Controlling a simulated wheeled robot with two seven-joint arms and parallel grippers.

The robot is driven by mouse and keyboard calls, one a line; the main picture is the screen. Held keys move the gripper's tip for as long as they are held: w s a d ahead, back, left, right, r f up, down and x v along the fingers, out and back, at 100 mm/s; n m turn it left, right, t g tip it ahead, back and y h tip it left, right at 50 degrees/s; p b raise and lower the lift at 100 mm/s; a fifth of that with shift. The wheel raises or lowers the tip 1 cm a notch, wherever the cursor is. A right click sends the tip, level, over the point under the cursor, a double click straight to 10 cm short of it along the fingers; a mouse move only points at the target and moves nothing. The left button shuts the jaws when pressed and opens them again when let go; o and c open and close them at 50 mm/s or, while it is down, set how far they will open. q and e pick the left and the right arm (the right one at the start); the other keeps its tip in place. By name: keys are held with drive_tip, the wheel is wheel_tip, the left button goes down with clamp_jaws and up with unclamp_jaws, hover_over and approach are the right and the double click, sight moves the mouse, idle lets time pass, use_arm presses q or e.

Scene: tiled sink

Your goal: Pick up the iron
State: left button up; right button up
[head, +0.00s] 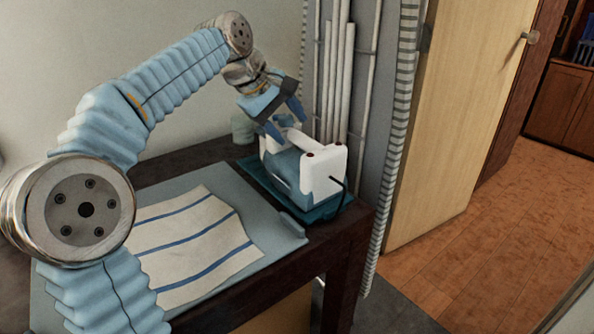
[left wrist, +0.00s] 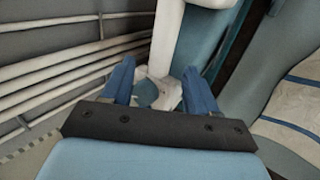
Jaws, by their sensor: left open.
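The iron (head: 322,172) is white and blue, with a white top handle and a dark cord. It stands on a teal base (head: 326,211) at the right end of the dark table. My left gripper (head: 284,121) is open just above the iron's handle, its fingers pointing down toward it. In the left wrist view, the white handle of the iron (left wrist: 167,35) extends ahead between the two blue fingers of my left gripper (left wrist: 160,74). Whether a finger touches the handle I cannot tell. My right gripper is not in view.
A grey-blue ironing board (head: 278,232) with a striped cloth (head: 195,240) lies left of the iron. White pipes (head: 338,80) run up the wall behind it. A pale cup-like container (head: 243,128) stands at the back. A wooden door (head: 455,110) is at the right.

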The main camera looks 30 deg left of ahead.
sight(295, 133)
use_arm(q)
drive_tip(key=x, duration=0.5)
drive_tip(key=shift+f+b, duration=0.15)
drive_tip(key=shift+b, duration=0.15)
drive_tip(key=c, duration=0.9)
clamp_jaws()
drive_tip(key=shift+r, duration=0.2)
